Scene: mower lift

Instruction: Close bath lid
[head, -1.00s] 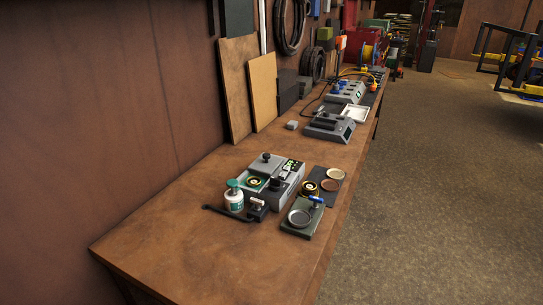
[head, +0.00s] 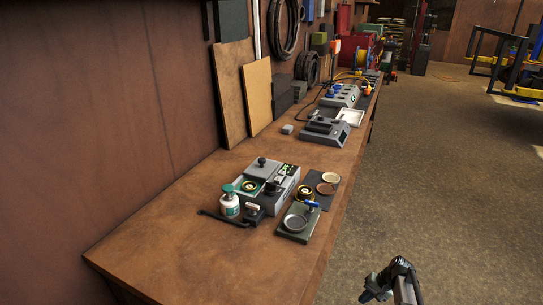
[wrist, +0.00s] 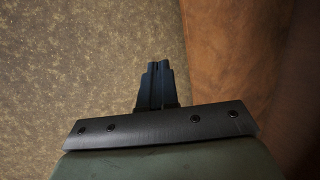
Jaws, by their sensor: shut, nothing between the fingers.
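A grey bench unit (head: 285,193), which looks like the bath, stands on the brown workbench. A grey plate with a black knob (head: 262,162), perhaps its lid, lies at its back left; I cannot tell whether it hinges or how far open it is. A green-framed part with a dark and gold round piece (head: 249,186) is on the unit's left side. My gripper (head: 372,290) is low at the bottom right, over the floor beside the bench and well apart from the unit. In the wrist view my gripper's fingers (wrist: 156,66) are together and empty.
A white-and-green bottle (head: 229,206) and a small black block (head: 254,214) stand before the unit. A green plate with a round dish (head: 297,222) is to its right. More devices (head: 328,131) stand farther back. The bench front (head: 200,265) is clear.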

